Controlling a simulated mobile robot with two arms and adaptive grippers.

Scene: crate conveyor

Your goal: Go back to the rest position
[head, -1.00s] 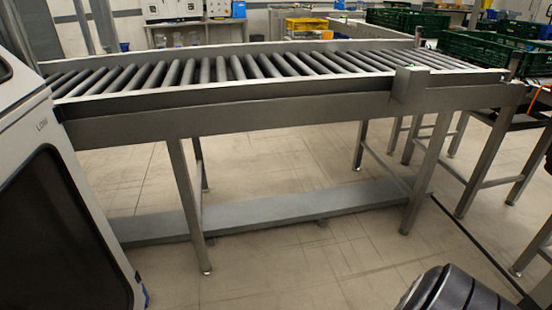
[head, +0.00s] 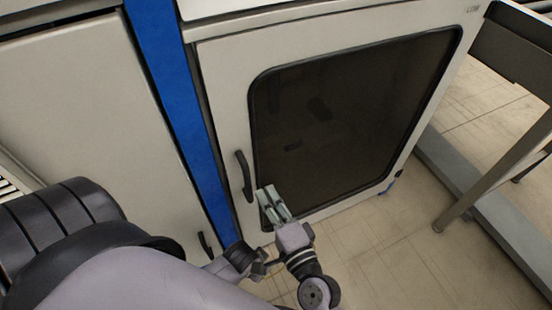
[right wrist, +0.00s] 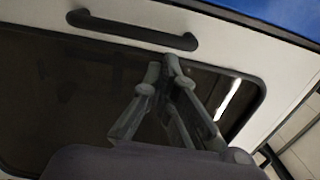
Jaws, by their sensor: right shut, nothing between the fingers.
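My right gripper (head: 267,193) shows in the head view at the lower middle, in front of a white cabinet's dark-windowed door. Its fingers are shut with nothing between them. In the right wrist view the fingertips (right wrist: 162,67) lie close together before the dark window, below a black door handle (right wrist: 132,31). Whether they touch the door I cannot tell. My left gripper is not in view.
The cabinet (head: 222,70) with its dark window (head: 345,110) and black handle (head: 244,176) is close ahead. A blue strip (head: 170,90) runs down beside it. The conveyor's frame (head: 505,45) and leg (head: 490,180) stand at the right. Bare floor (head: 390,260) lies between.

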